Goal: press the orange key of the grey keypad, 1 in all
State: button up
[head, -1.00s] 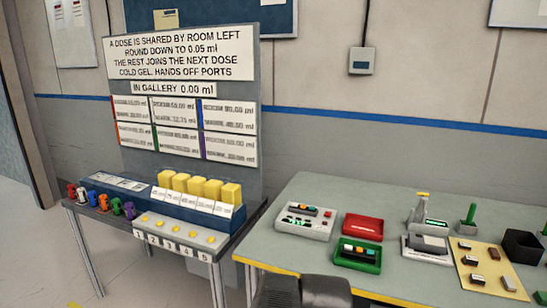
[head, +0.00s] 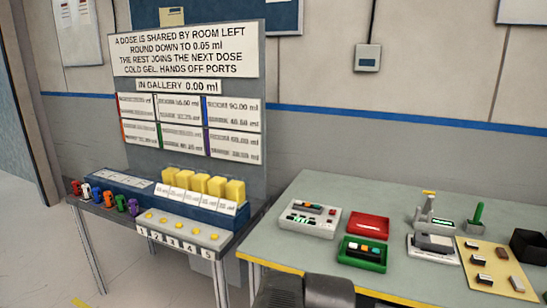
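The grey keypad (head: 292,222) lies on the right table, near its left end. It is a pale box with a dark strip of small coloured keys along its upper part. An orange key seems to be among them, but the keys are too small to tell apart surely. A dark grey part of my arm shows at the bottom edge, in front of the table and apart from the keypad. My gripper's fingers are not in view.
Beside the keypad are a red tray (head: 368,226) and a green tray (head: 347,262) with small blocks. A grey device (head: 433,247) and black bin (head: 528,246) stand further right. The left table carries yellow buttons (head: 181,231) and yellow-topped blocks (head: 202,183). The table's left front corner is clear.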

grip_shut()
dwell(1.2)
